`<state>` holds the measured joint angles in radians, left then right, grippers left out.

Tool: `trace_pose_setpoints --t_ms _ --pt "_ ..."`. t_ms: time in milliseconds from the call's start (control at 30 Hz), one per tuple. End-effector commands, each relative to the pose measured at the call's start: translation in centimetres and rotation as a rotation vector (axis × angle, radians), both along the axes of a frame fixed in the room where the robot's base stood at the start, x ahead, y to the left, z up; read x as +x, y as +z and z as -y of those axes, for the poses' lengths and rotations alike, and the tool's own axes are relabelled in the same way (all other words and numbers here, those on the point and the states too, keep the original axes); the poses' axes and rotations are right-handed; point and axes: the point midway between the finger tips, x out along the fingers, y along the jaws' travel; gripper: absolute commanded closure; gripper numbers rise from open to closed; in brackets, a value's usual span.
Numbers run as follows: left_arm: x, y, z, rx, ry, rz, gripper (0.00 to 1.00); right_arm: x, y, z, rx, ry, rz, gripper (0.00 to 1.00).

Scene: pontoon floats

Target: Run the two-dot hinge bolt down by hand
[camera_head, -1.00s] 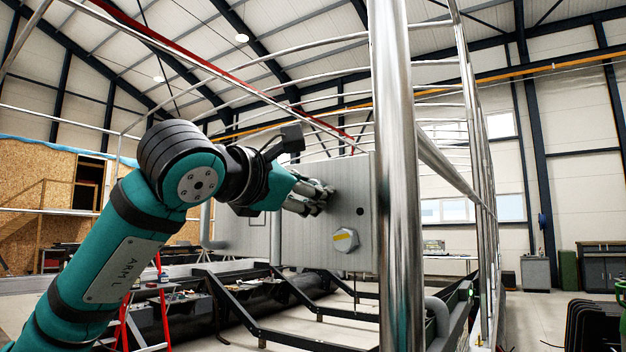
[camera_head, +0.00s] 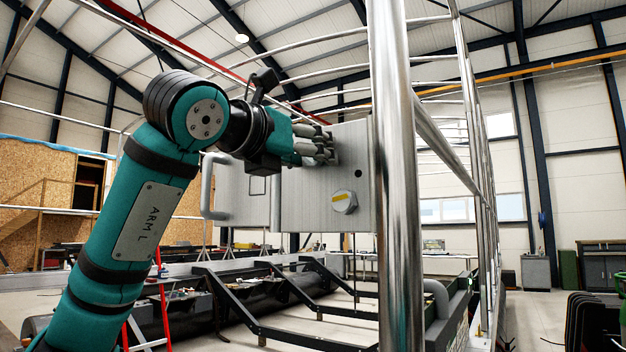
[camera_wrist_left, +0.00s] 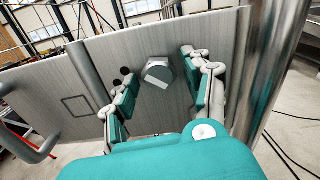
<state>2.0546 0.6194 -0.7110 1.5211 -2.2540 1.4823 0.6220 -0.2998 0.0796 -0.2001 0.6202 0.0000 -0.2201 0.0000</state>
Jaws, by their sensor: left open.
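A brushed-metal panel (camera_head: 300,205) hangs beside an upright pole. In the left wrist view, a grey angular bolt head (camera_wrist_left: 157,72) stands on the panel with two black dots to its left. My left gripper (camera_head: 326,146) is open at the panel's upper right part. Its fingers (camera_wrist_left: 160,80) lie on either side of this bolt head, apart from it. In the head view my gripper hides that bolt. A second bolt head with a yellow stripe (camera_head: 344,202) sits lower on the panel, below a single dark dot. My right gripper is not in view.
A thick shiny pole (camera_head: 397,200) stands close to the panel's right edge. A bent tube handle (camera_head: 207,185) sticks out at its left. Black frames (camera_head: 285,300) and a red ladder stand lower down.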

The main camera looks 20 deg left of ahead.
Motion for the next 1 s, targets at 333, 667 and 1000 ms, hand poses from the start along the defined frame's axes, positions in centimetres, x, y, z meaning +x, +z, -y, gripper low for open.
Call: trace_pose_setpoints --t_ms 333,667,1000 --pt "0.0 -0.3 0.1 -0.386 0.0 -0.053 0.5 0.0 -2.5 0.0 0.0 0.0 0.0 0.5" --pt "0.0 -0.3 0.1 -1.076 -0.001 -0.153 0.5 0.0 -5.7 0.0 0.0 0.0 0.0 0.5" --pt "0.0 -0.2 0.0 -1.435 0.001 -0.203 0.5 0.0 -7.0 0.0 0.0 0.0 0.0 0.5"
